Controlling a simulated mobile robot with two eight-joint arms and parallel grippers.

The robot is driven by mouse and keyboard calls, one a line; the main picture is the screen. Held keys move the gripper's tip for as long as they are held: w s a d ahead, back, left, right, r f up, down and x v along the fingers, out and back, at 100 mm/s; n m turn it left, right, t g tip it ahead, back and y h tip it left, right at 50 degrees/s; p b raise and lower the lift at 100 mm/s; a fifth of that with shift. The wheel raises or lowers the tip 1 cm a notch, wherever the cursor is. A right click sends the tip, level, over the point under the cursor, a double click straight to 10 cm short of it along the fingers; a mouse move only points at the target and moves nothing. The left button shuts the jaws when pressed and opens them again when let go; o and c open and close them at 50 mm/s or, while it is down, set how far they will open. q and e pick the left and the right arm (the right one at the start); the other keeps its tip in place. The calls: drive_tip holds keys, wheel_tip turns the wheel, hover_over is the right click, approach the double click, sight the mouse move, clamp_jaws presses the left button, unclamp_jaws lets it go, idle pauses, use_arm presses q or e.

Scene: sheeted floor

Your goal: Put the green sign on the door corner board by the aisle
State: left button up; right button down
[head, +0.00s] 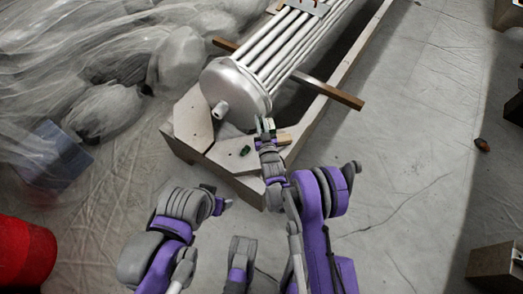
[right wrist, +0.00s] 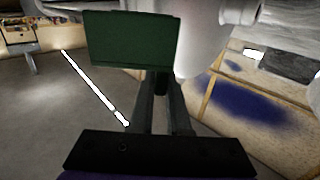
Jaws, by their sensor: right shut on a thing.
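The green sign (right wrist: 130,40) is a dark green flat panel, upright at the fingertips of my right gripper (right wrist: 160,85) in the right wrist view. In the head view my right gripper (head: 265,128) is shut on it, above the pale corner board (head: 230,153) at the near right corner of the wooden base. I cannot tell whether the sign touches the board. Another corner board (head: 190,122) lies on the left. My left gripper (head: 222,204) is low and in front of the base, apart from it; its jaws are too small to read.
A metal tube bundle (head: 238,88) rests on the base. Sheeted grey rocks (head: 180,60) are left, a red drum (head: 24,252) lower left.

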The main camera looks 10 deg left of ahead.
use_arm(q)
drive_tip(key=shift+s+b+x, duration=0.2)
drive_tip(key=shift+b+x, duration=0.75)
drive_tip(key=shift+s+b+x, duration=0.2)
drive_tip(key=shift+b+x, duration=0.7)
drive_tip(key=shift+x, duration=0.05)
use_arm(e)
drive_tip(key=shift+s+a+f, duration=0.15)
drive_tip(key=shift+a+f, duration=0.25)
drive_tip(key=shift+f, duration=1.8)
drive_tip(key=shift+s+a+f, duration=0.2)
drive_tip(key=shift+a+f, duration=0.2)
drive_tip(key=shift+f, duration=1.75)
drive_tip(key=shift+s+a+f, duration=0.15)
drive_tip(key=shift+a+f, duration=0.25)
drive_tip(key=shift+f, duration=1.8)
use_arm(q)
drive_tip(key=shift+f, duration=0.15)
use_arm(e)
drive_tip(key=shift+f, duration=0.1)
drive_tip(key=c, duration=0.9)
unclamp_jaws()
